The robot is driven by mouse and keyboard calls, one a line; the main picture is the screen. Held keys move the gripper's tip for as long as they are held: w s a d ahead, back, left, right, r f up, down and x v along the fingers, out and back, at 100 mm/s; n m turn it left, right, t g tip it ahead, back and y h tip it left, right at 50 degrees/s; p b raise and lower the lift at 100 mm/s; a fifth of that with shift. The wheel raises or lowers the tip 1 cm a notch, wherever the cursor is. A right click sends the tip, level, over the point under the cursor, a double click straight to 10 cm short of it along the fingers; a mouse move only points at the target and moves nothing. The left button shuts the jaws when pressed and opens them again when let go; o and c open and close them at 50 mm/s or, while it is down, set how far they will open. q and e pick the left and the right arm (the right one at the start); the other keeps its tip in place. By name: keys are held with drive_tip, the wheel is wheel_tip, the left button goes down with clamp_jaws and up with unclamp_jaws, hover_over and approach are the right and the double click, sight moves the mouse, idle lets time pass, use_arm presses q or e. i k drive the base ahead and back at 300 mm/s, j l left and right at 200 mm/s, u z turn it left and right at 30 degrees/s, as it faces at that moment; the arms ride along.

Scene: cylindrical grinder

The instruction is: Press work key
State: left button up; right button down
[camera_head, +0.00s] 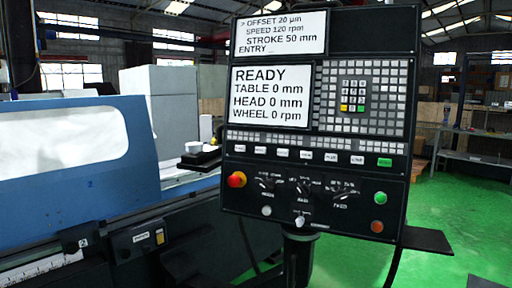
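The control panel (318,220) of the grinder stands upright in the middle of the head view. A row of labelled white keys runs below the small grey key grid, with one key (306,155) near its middle. A green key (384,162) ends the row at the right. The labels are too small to read, so I cannot tell which is the work key. The lower screen (271,96) reads READY, with table, head and wheel at 0. The upper screen (281,34) lists offset, speed, stroke and entry. Neither of my grippers is in view.
A red emergency knob (237,180), several dials, a green button (380,198) and a red button (377,226) sit low on the panel. The blue grinder body (75,190) fills the left. A dark shelf (427,241) juts out at the panel's right. Green floor (465,205) is open beyond.

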sight(258, 149)
drive_tip(key=i+j+z, duration=0.1)
drive_tip(key=i+j, duration=0.15)
drive_tip(key=i+j+z, duration=0.1)
drive_tip(key=i+j, duration=0.2)
drive_tip(key=j, duration=0.2)
drive_tip(key=i+j+z, duration=0.1)
drive_tip(key=i+j, duration=0.15)
drive_tip(key=j, duration=0.15)
drive_tip(key=i+j+z, duration=0.1)
drive_tip(key=j, duration=0.3)
drive_tip(key=i, duration=0.1)
